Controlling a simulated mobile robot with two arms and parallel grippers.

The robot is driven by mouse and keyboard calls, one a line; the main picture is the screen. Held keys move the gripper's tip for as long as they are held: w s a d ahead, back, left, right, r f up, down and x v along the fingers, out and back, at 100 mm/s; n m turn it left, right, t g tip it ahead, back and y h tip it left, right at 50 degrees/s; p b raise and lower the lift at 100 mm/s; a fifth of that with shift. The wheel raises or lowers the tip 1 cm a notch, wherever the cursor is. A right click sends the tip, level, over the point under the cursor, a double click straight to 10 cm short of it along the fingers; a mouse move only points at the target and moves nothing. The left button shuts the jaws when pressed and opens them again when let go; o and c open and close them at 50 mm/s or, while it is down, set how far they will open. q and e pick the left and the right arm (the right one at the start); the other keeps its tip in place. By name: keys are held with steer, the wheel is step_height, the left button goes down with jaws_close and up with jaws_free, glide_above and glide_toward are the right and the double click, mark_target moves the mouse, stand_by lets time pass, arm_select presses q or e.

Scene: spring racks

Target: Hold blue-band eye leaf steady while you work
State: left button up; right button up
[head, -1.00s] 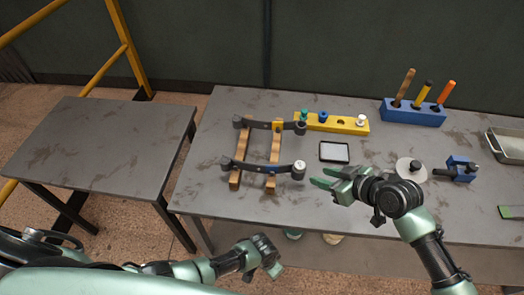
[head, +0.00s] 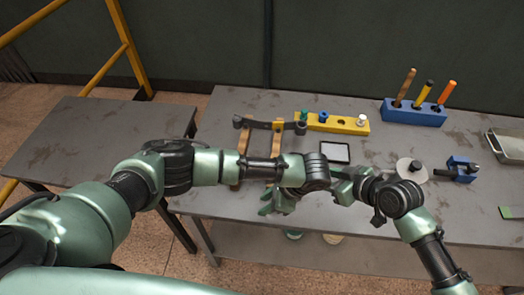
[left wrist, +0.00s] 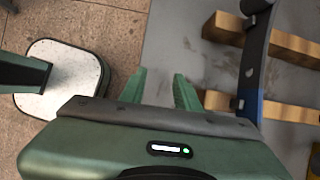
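The blue-band eye leaf (left wrist: 254,65) is a dark curved strip lying across wooden rails (left wrist: 285,45). Its blue band shows beside my left gripper in the left wrist view; in the head view my left arm hides the leaf. My left gripper (head: 275,203) is open and empty near the table's front edge. In the left wrist view its fingers (left wrist: 159,92) are apart, pointing along the leaf's left side, not touching it. My right gripper (head: 343,186) is open, just right of my left wrist, partly hidden by it.
A second dark leaf (head: 262,124) with an orange band lies farther back on the rails. Behind stand a yellow peg block (head: 345,126) and a blue tool block (head: 412,115). A framed pad (head: 335,152) lies nearby. The left table (head: 95,135) is bare.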

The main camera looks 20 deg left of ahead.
arm_select(q)
steer(key=shift+m+h, duration=0.5)
steer(key=shift+m, duration=0.2)
steer(key=w+a+r, duration=0.1)
steer(key=w+r, duration=0.1)
steer(key=w, duration=0.1)
steer(key=w+a+r, duration=0.2)
steer(key=w+r, duration=0.1)
steer(key=w, duration=0.1)
steer(key=w+a+r, duration=0.2)
steer(key=w+r, duration=0.1)
steer(key=w, duration=0.1)
steer(key=shift+r, duration=0.25)
steer(key=x, duration=0.7)
steer(key=shift+f, duration=0.15)
jaws_close()
